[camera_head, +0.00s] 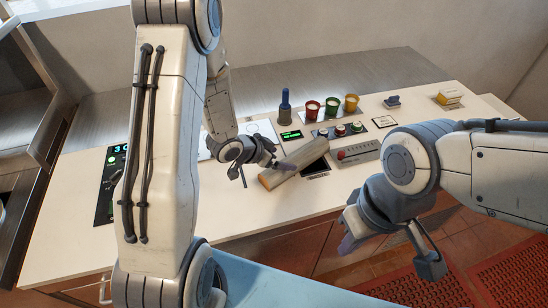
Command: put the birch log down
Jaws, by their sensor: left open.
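The birch log (293,163) is a pale grey-brown cylinder with an orange-tan cut end. It lies slantwise at the front of the white counter, its far end beside a dark opening in the top. My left gripper (258,165) is open at the near, left part of the log; I cannot tell whether a finger touches it. My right gripper (388,252) is open and empty, in front of the counter edge and over the floor.
A yellow-and-white item (449,97) sits at right. Red mats (420,288) cover the floor.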

